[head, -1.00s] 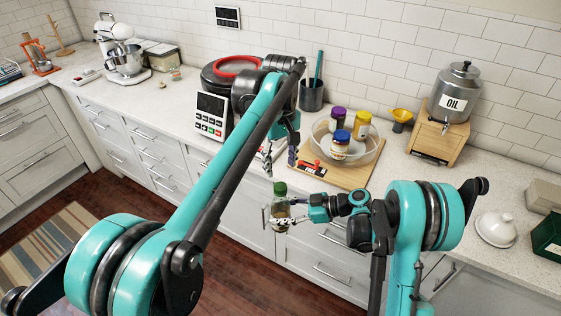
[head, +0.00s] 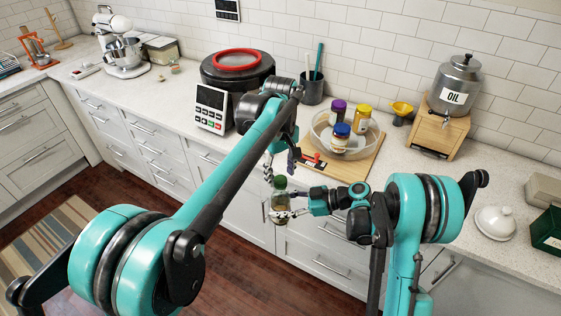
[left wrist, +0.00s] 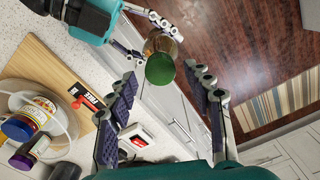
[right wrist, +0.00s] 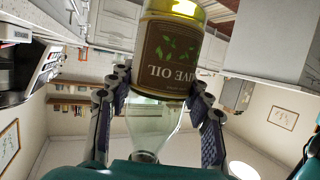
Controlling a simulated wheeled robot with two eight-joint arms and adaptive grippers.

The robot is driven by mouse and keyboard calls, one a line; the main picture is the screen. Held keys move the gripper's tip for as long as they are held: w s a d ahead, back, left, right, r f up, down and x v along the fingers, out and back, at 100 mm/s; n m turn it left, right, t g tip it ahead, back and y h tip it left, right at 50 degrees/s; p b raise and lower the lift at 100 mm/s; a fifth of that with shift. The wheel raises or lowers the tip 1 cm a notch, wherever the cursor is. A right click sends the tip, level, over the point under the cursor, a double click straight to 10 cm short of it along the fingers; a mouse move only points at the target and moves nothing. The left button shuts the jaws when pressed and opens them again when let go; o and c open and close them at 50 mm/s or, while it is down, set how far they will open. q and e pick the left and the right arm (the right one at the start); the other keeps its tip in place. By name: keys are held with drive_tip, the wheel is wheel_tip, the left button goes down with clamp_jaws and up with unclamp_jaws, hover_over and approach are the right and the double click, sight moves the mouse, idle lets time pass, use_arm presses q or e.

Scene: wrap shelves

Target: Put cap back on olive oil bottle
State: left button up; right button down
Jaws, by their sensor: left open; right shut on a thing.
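The olive oil bottle (head: 280,205) is held upright in front of the counter, over the floor side. My right gripper (head: 287,213) is shut around its labelled body. In the right wrist view the brown label (right wrist: 172,58) appears upside down, with the pale neck pointing down the picture. A green round top (left wrist: 160,69) faces the left wrist camera; I cannot tell whether this cap is seated, and the right wrist view does not show it. My left gripper (head: 270,170) is open, just above the bottle, its fingers pointing toward the green top.
A wooden board (head: 362,168) with a clear bowl (head: 370,147) of several jars is on the counter behind. A black cooker (head: 237,75) stands left of it, an oil dispenser (head: 458,85) right. Cabinet fronts lie close behind the bottle.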

use_arm(q)
drive_tip(key=shift+f, duration=0.8)
clamp_jaws()
drive_tip(key=m, duration=0.3)
drive_tip(key=shift+m, duration=0.4)
drive_tip(key=m, duration=0.4)
drive_tip(key=shift+m, duration=0.4)
drive_tip(key=m, duration=0.4)
drive_tip(key=shift+m, duration=0.3)
drive_tip(key=m, duration=0.4)
drive_tip(key=shift+m, duration=0.4)
drive_tip(key=shift+o, duration=0.2)
unclamp_jaws()
